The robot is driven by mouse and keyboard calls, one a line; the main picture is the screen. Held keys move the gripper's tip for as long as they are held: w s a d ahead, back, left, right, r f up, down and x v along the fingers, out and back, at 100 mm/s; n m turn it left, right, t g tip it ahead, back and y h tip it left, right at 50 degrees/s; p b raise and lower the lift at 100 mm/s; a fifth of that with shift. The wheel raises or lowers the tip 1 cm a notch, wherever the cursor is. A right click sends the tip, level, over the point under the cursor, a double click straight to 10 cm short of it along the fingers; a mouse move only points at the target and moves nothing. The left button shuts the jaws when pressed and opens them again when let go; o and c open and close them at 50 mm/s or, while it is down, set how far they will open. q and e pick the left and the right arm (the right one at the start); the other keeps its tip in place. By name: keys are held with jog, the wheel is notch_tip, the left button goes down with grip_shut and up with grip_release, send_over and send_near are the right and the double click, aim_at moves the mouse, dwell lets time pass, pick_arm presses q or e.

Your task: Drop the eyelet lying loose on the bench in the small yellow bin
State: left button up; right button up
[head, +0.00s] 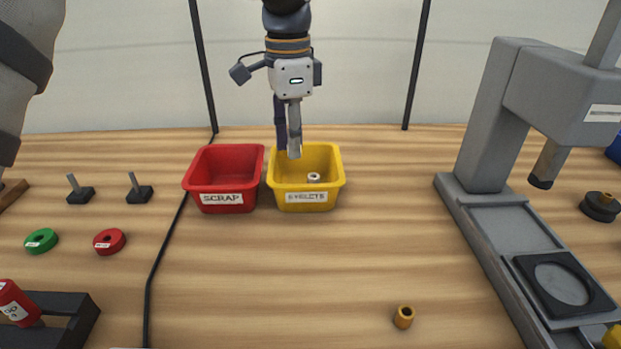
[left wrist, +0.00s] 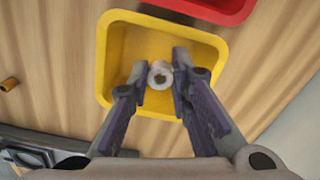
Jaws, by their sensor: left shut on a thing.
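My left gripper (head: 290,152) points down over the small yellow bin (head: 305,197), with its fingertips at the bin's opening. In the left wrist view its fingers (left wrist: 160,78) are shut on a pale ring-shaped eyelet (left wrist: 160,74) with the yellow bin (left wrist: 103,60) behind it. In the head view the fingers mostly hide what they hold. A pale eyelet (head: 314,178) shows inside the bin, to the right of the fingertips; I cannot make it out separately in the left wrist view. My right gripper is not in view.
A red scrap bin (head: 222,180) stands directly left of the yellow bin. A brass-coloured bushing (head: 403,317) stands on the front bench. A grey press (head: 490,130) fills the right side. Green (head: 41,240) and red (head: 109,241) rings lie left. The middle bench is clear.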

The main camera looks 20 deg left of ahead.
pick_arm(q)
jog(key=shift+f, duration=0.85)
jog(key=o, duration=0.9)
jog(key=shift+w+r, duration=0.1)
jog(key=shift+r, duration=0.05)
notch_tip(320, 180, up, 12)
